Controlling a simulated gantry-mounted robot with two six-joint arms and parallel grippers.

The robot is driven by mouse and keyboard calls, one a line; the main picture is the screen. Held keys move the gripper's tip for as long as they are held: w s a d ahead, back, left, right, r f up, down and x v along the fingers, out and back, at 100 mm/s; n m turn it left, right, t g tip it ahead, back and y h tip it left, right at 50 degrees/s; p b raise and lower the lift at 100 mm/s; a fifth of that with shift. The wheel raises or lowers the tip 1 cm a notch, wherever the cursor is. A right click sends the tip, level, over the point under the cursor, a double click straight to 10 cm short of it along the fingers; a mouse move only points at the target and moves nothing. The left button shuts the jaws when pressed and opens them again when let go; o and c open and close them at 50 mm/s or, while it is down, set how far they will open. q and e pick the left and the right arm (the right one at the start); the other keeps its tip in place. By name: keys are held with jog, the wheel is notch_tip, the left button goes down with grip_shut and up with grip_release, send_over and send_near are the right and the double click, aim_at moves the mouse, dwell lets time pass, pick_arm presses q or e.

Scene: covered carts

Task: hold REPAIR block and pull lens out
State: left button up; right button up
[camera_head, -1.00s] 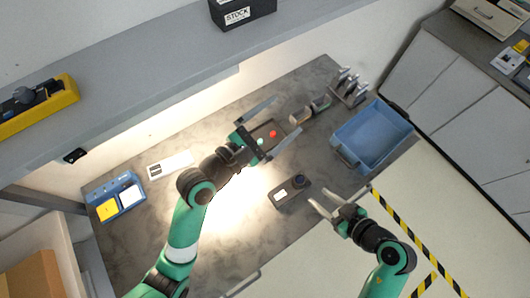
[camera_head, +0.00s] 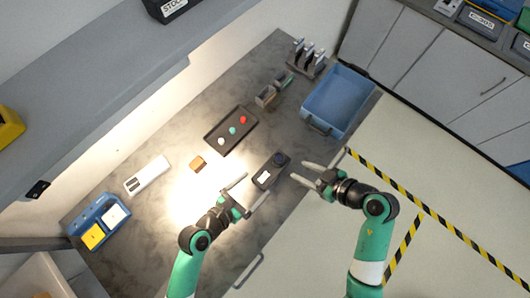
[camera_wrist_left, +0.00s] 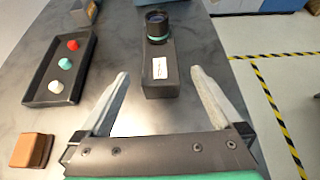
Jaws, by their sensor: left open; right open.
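The dark REPAIR block (camera_head: 266,176) lies on the grey table with a white label on its near end. A black lens (camera_head: 280,159) stands in its far end. In the left wrist view the block (camera_wrist_left: 160,85) lies ahead between my fingers, and the lens (camera_wrist_left: 156,24) shows a green ring at its base. My left gripper (camera_head: 248,189) is open and empty at the label end of the block. In the left wrist view its fingers (camera_wrist_left: 160,78) are spread wide. My right gripper (camera_head: 306,171) is open and empty, to the right of the lens and apart from it.
A black tray (camera_head: 219,146) with red, green and white pieces lies behind the block. A small brown block (camera_head: 198,163) lies left of it. A blue bin (camera_head: 338,98) stands at the back right. A blue holder (camera_head: 99,223) and a white device (camera_head: 147,176) are at left.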

aim_at(267, 174)
pick_arm(q)
jog(key=x, duration=1)
jog(key=shift+w+d+f, duration=0.1)
jog(key=shift+w+d, duration=0.1)
jog(key=shift+w, duration=0.1)
jog(key=c, duration=1.3)
pick_arm(e)
jog(key=o, duration=0.5)
jog(key=shift+o, duration=0.2)
